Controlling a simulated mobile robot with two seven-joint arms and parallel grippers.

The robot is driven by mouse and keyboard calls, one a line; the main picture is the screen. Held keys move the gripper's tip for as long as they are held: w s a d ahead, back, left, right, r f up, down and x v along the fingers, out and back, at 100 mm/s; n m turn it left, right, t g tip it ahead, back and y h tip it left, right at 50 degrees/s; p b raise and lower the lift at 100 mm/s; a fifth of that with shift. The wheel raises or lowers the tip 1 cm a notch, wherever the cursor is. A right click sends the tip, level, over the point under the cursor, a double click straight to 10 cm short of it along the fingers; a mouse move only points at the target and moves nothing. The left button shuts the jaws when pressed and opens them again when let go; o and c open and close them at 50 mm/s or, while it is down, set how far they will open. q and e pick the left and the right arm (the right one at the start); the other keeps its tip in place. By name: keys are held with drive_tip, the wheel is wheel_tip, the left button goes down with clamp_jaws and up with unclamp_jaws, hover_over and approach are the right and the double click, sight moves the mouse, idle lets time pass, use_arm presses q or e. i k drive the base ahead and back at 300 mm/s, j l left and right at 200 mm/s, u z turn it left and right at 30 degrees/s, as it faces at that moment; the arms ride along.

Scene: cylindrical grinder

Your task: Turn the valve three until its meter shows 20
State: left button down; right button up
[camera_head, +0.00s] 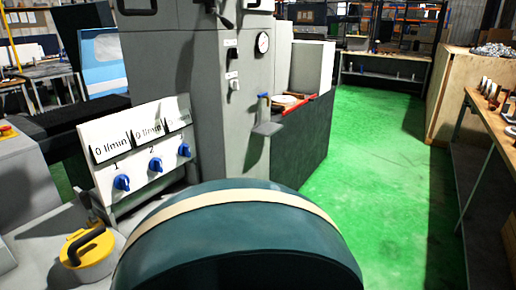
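A white panel (140,185) stands tilted at the left, with three meters in a row and a blue valve below each. Valve three (184,150) is the rightmost blue knob. Its meter (178,118) sits above it, partly in shadow, and its number is too small and dim to read surely. Valve one (121,182) and valve two (155,165) sit to its left, and their meters each show 0 l/min. Neither of my grippers is in view, and nothing is seen touching the knobs.
A large dark teal rounded shape (240,250) with a cream band fills the bottom middle. A yellow part with a black handle (88,250) is at the lower left. A grey machine cabinet (225,100) stands behind the panel. Green floor (375,150) is clear at right, beside a workbench (490,115).

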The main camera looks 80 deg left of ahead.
sight(184, 150)
drive_tip(key=u, duration=3.15)
drive_tip(key=i+l+u, duration=0.3)
drive_tip(key=l, duration=0.35)
drive_tip(key=i+l+u, duration=0.3)
drive_tip(key=l, duration=0.4)
